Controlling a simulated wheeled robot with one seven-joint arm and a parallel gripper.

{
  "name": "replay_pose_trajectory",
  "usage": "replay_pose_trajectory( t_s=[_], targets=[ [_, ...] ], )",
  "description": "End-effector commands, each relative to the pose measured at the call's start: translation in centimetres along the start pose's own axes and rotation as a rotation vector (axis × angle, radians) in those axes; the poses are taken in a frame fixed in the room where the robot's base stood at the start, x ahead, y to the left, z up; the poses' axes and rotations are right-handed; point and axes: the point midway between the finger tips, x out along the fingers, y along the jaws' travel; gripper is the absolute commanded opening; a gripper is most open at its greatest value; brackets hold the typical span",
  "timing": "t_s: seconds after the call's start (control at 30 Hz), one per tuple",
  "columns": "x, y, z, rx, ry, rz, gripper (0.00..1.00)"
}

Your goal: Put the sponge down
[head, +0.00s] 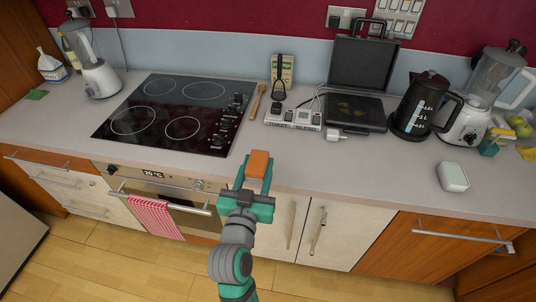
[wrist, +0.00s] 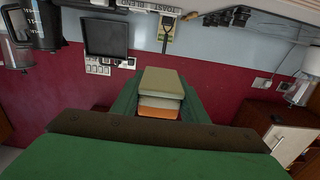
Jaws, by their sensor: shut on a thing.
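The sponge (head: 259,160) shows as a small orange block in the head view. In the wrist view it (wrist: 162,80) has a dull yellow-green layer and an orange layer. My gripper (head: 257,175) is shut on it, with one teal finger on each side. In the head view the gripper and sponge appear over the front edge of the grey counter (head: 225,172), right of the oven. Their height above the counter is hard to tell. The fingers hide part of the sponge's sides.
A black glass hob (head: 165,110) lies left of the sponge. A wooden spoon (head: 257,100), a power strip (head: 293,116), an open black grill (head: 355,110), a kettle (head: 425,105) and a white box (head: 452,176) stand behind and right. Counter between sponge and white box is clear.

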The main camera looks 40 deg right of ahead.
Motion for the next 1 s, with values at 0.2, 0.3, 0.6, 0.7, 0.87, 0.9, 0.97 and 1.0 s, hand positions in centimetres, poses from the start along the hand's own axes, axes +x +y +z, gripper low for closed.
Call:
replay_pose_trajectory(
  t_s=[0.2, 0.3, 0.6, 0.7, 0.87, 0.9, 0.97, 1.0],
  targets=[
    [4.1, -0.1, 1.8, 0.001, -0.001, 0.004, 0.22],
    [6.2, -0.2, 2.8, 0.0, -0.001, 0.003, 0.22],
    [11.2, -0.5, 7.0, 0.0, -0.003, 0.002, 0.22],
    [12.2, -0.5, 8.2, 0.001, -0.002, 0.001, 0.22],
    [12.9, -0.6, 9.1, 0.001, 0.0, 0.0, 0.22],
    [13.1, -0.6, 9.3, 0.002, -0.001, 0.0, 0.22],
    [13.5, -0.6, 9.8, 0.002, -0.002, 0.0, 0.22],
    [13.6, -0.6, 10.4, 0.0, -0.004, 0.001, 0.22]
  ],
)
